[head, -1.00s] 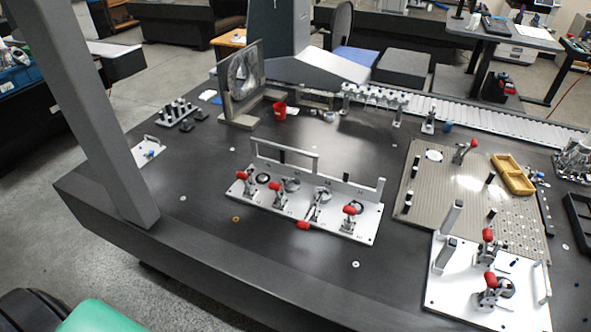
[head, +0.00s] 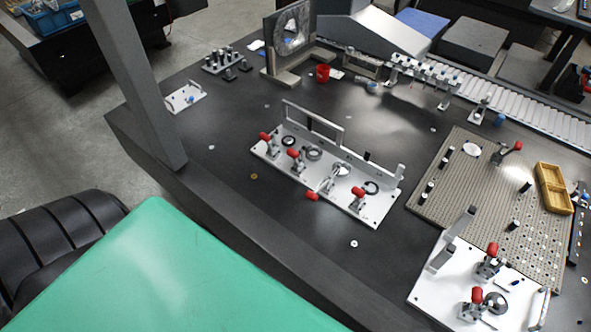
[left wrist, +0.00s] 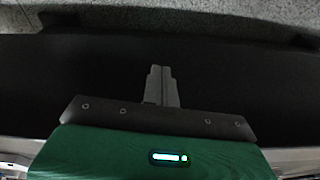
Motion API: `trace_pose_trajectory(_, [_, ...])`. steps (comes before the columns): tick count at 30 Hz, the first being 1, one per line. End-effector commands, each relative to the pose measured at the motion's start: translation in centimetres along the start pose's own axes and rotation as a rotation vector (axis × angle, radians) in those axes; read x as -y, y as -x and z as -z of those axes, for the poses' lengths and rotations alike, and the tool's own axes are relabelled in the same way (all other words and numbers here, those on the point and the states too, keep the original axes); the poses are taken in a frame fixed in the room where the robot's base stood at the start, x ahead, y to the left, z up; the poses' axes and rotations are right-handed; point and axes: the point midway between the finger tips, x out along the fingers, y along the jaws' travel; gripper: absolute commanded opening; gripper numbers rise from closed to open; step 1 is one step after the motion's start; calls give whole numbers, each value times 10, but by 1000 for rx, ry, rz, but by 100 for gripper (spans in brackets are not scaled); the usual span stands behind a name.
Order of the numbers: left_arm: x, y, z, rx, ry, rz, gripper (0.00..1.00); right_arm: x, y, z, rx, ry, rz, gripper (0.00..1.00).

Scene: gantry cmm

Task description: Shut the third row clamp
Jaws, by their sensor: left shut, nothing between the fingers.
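The row fixture is a white plate (head: 378,212) in the middle of the dark table, with a row of red-handled clamps. The third clamp from the left (head: 328,185) has its red handle (head: 312,196) lying low toward the front edge of the plate. The first clamp (head: 265,143), second clamp (head: 296,160) and fourth clamp (head: 356,201) have their red grips raised. My left gripper (left wrist: 161,72) is shut and empty in the left wrist view, above a dark surface, with no clamp in that view. Neither gripper shows in the head view.
A second white fixture (head: 430,290) with red-handled clamps stands at the lower right, beside a perforated plate (head: 470,215) with a yellow tray (head: 553,188). A grey gantry post (head: 140,90) rises at the left. The table before the row fixture is mostly clear.

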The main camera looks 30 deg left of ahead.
Motion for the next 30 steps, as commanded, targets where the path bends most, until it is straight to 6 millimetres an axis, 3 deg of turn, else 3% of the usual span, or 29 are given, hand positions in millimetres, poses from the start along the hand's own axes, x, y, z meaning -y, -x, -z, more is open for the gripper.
trace_pose_trajectory(1, [2, 31, 15, -16, 1, 1, 0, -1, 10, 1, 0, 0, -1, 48])
trace_pose_trajectory(3, [4, 59, 28, -28, 2, 2, 0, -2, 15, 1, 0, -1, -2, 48])
trace_pose_trajectory(14, [20, 169, 81, -113, -4, -2, 0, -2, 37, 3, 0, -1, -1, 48])
trace_pose_trajectory(18, [40, 211, 121, -202, -26, -11, 0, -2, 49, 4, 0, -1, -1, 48])
trace_pose_trajectory(26, [81, 217, 186, -361, -48, -27, 0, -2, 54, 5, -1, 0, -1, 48])
trace_pose_trajectory(30, [115, 214, 226, -458, -40, -28, 0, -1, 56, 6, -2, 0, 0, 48])
